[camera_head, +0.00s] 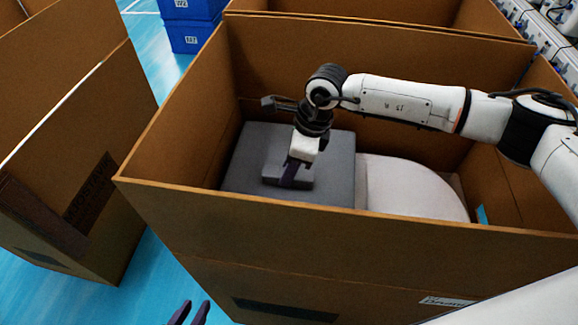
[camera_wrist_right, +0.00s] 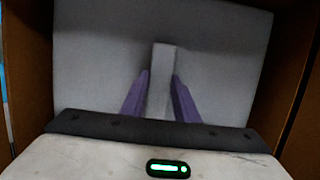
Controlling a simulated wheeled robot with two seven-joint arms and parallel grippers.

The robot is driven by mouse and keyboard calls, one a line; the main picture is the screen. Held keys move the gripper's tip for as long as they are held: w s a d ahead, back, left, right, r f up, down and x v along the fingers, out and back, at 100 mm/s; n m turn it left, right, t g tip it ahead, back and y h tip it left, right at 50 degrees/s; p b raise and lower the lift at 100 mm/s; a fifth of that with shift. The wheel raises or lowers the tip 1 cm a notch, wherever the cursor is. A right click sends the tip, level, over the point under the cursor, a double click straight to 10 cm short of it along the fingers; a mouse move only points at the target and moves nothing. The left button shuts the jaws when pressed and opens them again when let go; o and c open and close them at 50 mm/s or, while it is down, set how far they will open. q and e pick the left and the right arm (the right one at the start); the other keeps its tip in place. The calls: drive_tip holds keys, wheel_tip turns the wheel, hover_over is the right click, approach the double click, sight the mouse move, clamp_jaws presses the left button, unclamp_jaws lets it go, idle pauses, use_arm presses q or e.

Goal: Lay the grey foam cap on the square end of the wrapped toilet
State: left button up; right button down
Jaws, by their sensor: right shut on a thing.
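The grey foam cap (camera_head: 253,148) lies flat-looking inside the open cardboard box, at the left end of the wrapped toilet. The toilet's white rounded end (camera_head: 410,190) shows to the right of the cap; its square end is hidden under the cap. My right gripper (camera_head: 287,179) points down over the cap and is shut on its raised grey ridge. In the right wrist view, its purple fingers (camera_wrist_right: 161,76) stand on both sides of that ridge, with the cap (camera_wrist_right: 90,60) filling the background. I cannot tell whether the cap touches the toilet. My left gripper (camera_head: 188,313) is open and empty outside the box.
The cardboard box (camera_head: 210,200) has tall walls around the cap and toilet. Another cardboard box (camera_head: 110,200) stands to the left, and one more (camera_head: 400,9) behind. Blue bins (camera_head: 190,36) are at the back. Blue floor shows between the boxes.

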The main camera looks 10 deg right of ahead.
idle(0.6)
drive_tip(key=shift+w+a+f+b, duration=0.1)
drive_tip(key=shift+a+f+b, duration=0.1)
drive_tip(key=shift+f+b, duration=0.25)
drive_tip(key=shift+r, duration=0.1)
drive_tip(key=c, duration=1.3)
unclamp_jaws()
